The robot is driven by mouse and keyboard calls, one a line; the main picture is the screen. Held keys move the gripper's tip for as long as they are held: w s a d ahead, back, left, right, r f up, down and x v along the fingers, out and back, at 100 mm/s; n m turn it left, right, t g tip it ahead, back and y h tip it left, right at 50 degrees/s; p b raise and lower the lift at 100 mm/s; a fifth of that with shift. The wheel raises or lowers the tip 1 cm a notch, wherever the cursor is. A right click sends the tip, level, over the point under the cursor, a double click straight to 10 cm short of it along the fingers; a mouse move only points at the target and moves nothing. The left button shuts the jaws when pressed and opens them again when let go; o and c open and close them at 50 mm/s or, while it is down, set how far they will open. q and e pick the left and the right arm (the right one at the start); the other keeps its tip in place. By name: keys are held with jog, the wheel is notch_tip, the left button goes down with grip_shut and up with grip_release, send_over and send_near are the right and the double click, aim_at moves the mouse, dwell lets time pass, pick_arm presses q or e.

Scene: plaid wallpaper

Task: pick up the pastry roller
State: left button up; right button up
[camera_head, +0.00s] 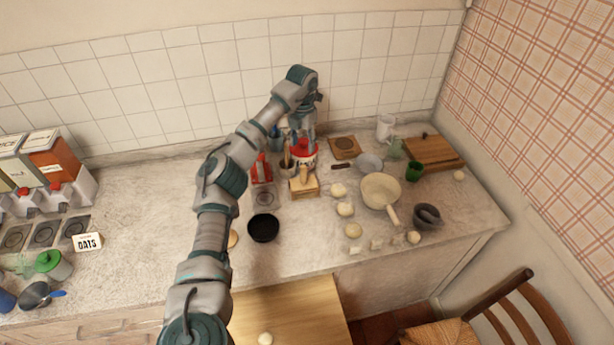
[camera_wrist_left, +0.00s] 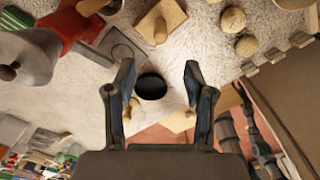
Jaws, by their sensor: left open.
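A light wooden tool with a block-like body and a short handle, which looks like the pastry roller (camera_head: 303,186), lies on the counter near the middle of the head view. It also shows at the top of the left wrist view (camera_wrist_left: 165,18), beyond the fingertips. My left gripper (camera_head: 305,138) is above the back of the counter, over the red and white appliance, apart from the wooden tool. In the left wrist view its two fingers (camera_wrist_left: 159,72) are spread with nothing held between them. My right gripper is not in view.
A red and white appliance (camera_head: 303,158) stands behind the wooden tool. A black bowl (camera_head: 263,228) is in front. A pale pan (camera_head: 381,190), dough balls (camera_head: 345,209) and a grey mortar (camera_head: 427,216) crowd the right. The counter left of my arm (camera_head: 140,200) is largely clear.

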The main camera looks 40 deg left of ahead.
aim_at(303, 166)
pick_arm(q)
jog(key=f, duration=0.9)
jog(key=shift+d, duration=0.3)
jog(key=shift+a+f, duration=0.35)
jog(key=shift+f, duration=0.25)
notch_tip(303, 166, down, 4)
jog(key=shift+r, duration=0.1)
jog(key=shift+f, duration=0.35)
jog(key=shift+d+f, duration=0.1)
jog(key=shift+d, duration=0.05)
jog(key=c, duration=0.8)
grip_shut()
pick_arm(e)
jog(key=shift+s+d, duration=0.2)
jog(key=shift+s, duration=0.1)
